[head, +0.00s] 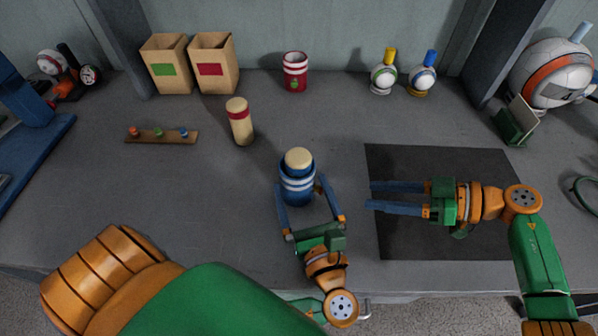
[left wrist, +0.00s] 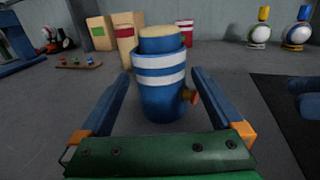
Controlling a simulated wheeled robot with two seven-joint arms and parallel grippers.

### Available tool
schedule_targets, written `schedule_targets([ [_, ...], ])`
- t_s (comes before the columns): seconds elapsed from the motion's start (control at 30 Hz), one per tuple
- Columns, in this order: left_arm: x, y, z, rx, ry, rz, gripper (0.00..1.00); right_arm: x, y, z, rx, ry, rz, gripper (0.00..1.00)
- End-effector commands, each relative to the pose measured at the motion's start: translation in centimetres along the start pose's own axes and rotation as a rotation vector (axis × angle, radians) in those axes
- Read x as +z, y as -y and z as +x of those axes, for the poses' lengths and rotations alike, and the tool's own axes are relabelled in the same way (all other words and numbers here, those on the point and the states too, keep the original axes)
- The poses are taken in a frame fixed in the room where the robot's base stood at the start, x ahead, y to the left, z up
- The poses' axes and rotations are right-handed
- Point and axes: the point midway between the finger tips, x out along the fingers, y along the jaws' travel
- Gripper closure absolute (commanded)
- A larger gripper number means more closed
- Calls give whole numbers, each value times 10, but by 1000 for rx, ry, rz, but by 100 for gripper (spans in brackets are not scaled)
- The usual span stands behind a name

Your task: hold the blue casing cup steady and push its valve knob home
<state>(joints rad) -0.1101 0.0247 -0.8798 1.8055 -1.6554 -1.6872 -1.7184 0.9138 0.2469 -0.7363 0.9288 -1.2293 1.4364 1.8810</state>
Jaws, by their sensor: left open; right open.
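The blue casing cup (head: 297,192) with white bands stands upright on the table in the middle of the head view. A blue piece with a pale tan top (head: 299,158) sits in its mouth. In the left wrist view the cup (left wrist: 160,101) stands between the fingers of my left gripper (head: 300,183), which is open with a gap on each side.
A tan cylinder with a red band (head: 239,121) stands behind left of the cup. A dark mat (head: 400,162) lies under my right gripper. A peg strip (head: 161,137), two cartons (head: 169,65), a red cup (head: 295,71) and two ball bottles (head: 383,75) are farther off.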

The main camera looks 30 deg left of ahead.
Motion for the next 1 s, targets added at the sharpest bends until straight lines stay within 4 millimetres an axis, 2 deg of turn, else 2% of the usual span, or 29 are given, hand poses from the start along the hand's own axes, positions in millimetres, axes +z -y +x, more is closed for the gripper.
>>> schedule_targets([
  [0.1,2,0,31,1,7,-1,0,0,0,0,0,0,0,50],
  [0.3,1,0,67,1,5,0,0,0,0,0,0,0,0,50],
  [0.43,1,0,76,0,3,0,0,0,0,0,0,0,0,50],
  [0.67,1,0,77,0,2,0,0,0,0,0,0,0,0,50],
  [0.77,1,0,77,0,2,0,24,0,0,0,0,0,0,50],
  [0.93,1,0,77,0,2,0,70,0,0,0,0,0,0,50],
  [0.97,1,0,77,0,2,0,73,0,0,0,0,0,0,53],
  [1.0,1,0,77,0,2,0,73,0,0,0,0,-4,3,64],
])
